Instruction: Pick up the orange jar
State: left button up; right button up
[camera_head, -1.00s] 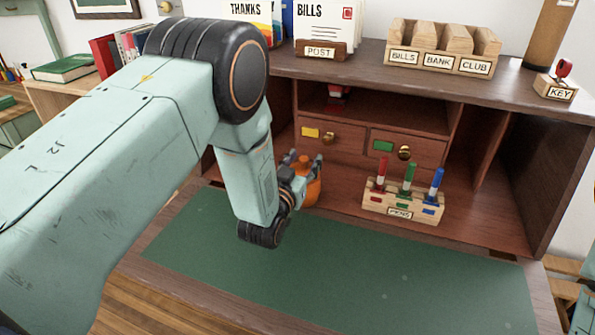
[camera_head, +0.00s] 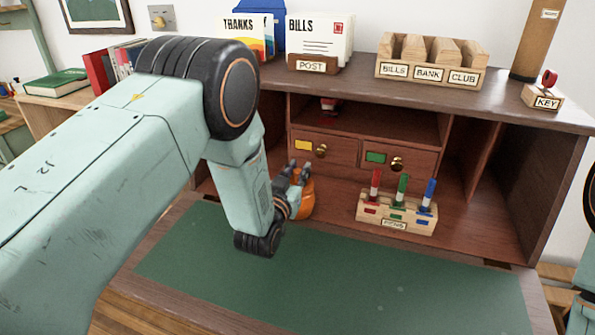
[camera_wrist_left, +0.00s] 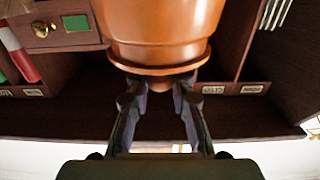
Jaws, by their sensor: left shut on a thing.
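The orange jar (camera_head: 306,199) stands at the back of the desk, below the drawers, partly hidden by my left gripper. My left gripper (camera_head: 300,170) is at the jar's top, its fingers closed together there. I cannot tell whether the jar's base touches the desk. My right gripper is out of view.
A pen holder (camera_head: 397,217) with red, green and blue pens stands right of the jar. Two small drawers (camera_head: 355,152) and the upper shelf (camera_head: 420,86) are behind and above it. The green desk mat (camera_head: 350,275) in front is clear.

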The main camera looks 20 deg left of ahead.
pick_arm(q)
grip_shut()
jog(key=o, duration=1)
grip_release()
jog(key=shift+s+a+p, duration=0.2)
jog(key=shift+s+p, duration=0.3)
jog(key=shift+s, duration=3.4)
jog(key=w, duration=0.4)
jog(key=w+b, duration=0.1)
jog(key=w, duration=0.2)
jog(key=shift+w+d, duration=0.2)
jog(key=shift+w, duration=0.2)
